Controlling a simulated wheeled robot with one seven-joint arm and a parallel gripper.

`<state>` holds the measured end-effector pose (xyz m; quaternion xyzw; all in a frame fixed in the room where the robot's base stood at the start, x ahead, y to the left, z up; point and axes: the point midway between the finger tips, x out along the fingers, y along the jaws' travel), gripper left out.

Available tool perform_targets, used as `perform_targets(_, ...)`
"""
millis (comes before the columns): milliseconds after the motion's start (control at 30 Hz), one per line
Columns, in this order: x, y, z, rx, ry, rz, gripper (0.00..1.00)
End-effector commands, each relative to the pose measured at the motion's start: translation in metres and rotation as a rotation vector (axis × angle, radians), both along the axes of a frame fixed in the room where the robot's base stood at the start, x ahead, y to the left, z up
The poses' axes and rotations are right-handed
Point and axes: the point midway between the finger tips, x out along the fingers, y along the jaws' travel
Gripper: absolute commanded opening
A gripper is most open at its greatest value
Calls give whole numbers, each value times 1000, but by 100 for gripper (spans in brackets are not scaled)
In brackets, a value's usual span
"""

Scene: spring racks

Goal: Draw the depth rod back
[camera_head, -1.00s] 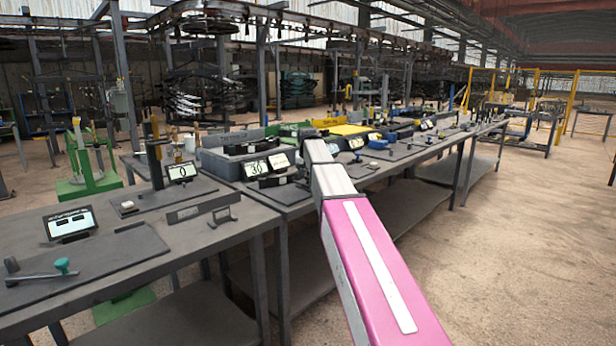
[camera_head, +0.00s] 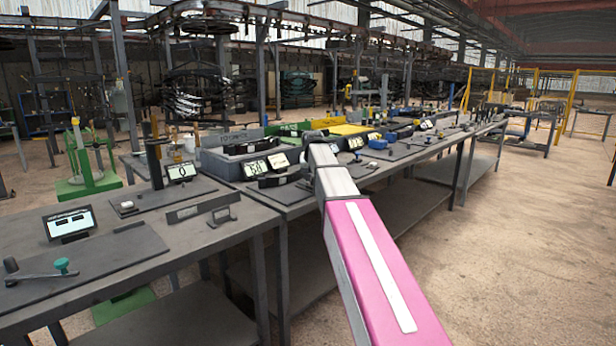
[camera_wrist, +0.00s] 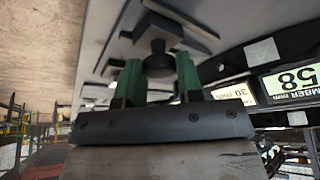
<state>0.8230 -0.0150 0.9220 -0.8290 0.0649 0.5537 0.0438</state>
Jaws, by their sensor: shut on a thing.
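The depth rod's black knob (camera_wrist: 158,60) is between the two green fingers of my gripper (camera_wrist: 158,74) in the wrist view. My gripper is shut on it. A dark grey stepped block (camera_wrist: 182,20) lies just beyond the knob; the rod's shaft is hidden. A tilted display (camera_wrist: 294,82) to the right reads 58, upside down in this view, beside a card marked 30 mm (camera_wrist: 233,89). In the head view the display (camera_head: 256,168) stands left of my arm's end, which hides the fingers and the knob.
A grey bin (camera_head: 219,160) stands behind the display. On the near bench are another display reading 0 (camera_head: 181,171), a screen (camera_head: 69,221) and a teal-knobbed lever (camera_head: 61,265). The floor right of the benches is clear.

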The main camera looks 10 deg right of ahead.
Motion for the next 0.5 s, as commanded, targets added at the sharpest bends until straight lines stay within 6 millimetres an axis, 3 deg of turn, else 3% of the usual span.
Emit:
perform_targets(67,-11,-6,-1,0,1,-1,0)
perform_targets(300,-11,-7,0,-4,6,-1,0)
perform_targets(333,-11,-8,0,-4,6,-1,37)
perform_targets(400,-11,-8,-1,-5,6,-1,58)
perform_targets(500,-11,-7,0,-3,5,-2,58)
